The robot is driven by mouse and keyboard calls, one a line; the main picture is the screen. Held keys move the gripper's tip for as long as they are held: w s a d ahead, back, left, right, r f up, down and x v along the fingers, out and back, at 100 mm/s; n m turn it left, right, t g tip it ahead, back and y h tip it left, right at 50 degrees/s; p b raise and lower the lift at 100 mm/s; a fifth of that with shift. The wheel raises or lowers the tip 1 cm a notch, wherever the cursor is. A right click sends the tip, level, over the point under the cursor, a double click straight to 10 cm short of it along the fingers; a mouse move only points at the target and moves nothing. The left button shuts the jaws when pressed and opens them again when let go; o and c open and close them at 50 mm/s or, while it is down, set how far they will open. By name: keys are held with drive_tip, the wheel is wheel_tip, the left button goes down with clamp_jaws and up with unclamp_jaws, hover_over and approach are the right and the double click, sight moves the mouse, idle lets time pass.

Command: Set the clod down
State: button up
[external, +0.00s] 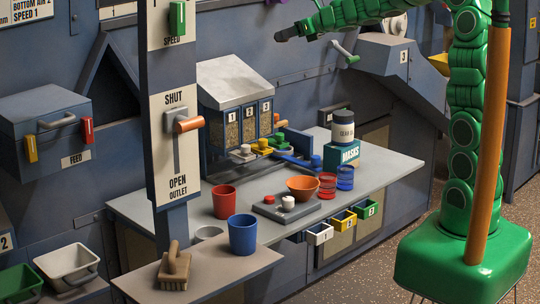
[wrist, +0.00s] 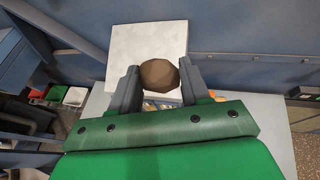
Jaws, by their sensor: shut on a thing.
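The clod (wrist: 159,74) is a brown, faceted, roundish lump. In the wrist view it sits between the two dark fingers of my gripper (wrist: 158,80), which is shut on it. In the external view my gripper (external: 284,36) is at the top, high above the bench (external: 390,172), at the end of my green arm. The clod cannot be made out there.
A bin with a pale sloped lid (external: 232,78) and numbered windows stands at the back of the bench. The bench's right end is bare.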

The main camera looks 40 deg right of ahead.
drive_tip(key=shift+w+a+r+h, duration=0.15)
drive_tip(key=shift+w+a, duration=0.1)
drive_tip(key=shift+a, duration=0.4)
drive_tip(key=shift+w+a+r+h, duration=0.15)
drive_tip(key=shift+w+a, duration=0.1)
drive_tip(key=shift+a, duration=0.4)
drive_tip(key=w+a+r+m+h, duration=0.2)
drive_tip(key=a+m+h, duration=0.15)
drive_tip(key=a, duration=1.45)
drive_tip(key=shift+s+a+f+m+h, duration=0.7)
drive_tip(key=shift+s+a+m+h, duration=0.5)
drive_tip(key=shift+s+a, duration=2.05)
drive_tip(key=shift+s+a+f+m+h, duration=0.7)
drive_tip(key=shift+s+a+m+h, duration=0.75)
drive_tip(key=shift+a, duration=3.25)
drive_tip(key=shift+n, duration=0.4)
drive_tip(key=f, duration=2.8)
drive_tip(key=shift+s+d+f, duration=0.1)
drive_tip(key=shift+s+f, duration=0.1)
drive_tip(key=shift+f, duration=0.15)
drive_tip(key=shift+w+a+f, duration=0.9)
drive_tip(key=shift+w+f, duration=0.7)
drive_tip(key=shift+w, duration=0.45)
drive_tip(key=shift+w+a+f, duration=0.9)
drive_tip(key=shift+w+f, duration=0.65)
drive_tip(key=shift+w, duration=0.45)
drive_tip(key=shift+w+a+f, duration=0.9)
drive_tip(key=shift+w+f, duration=0.7)
drive_tip(key=shift+w, duration=0.45)
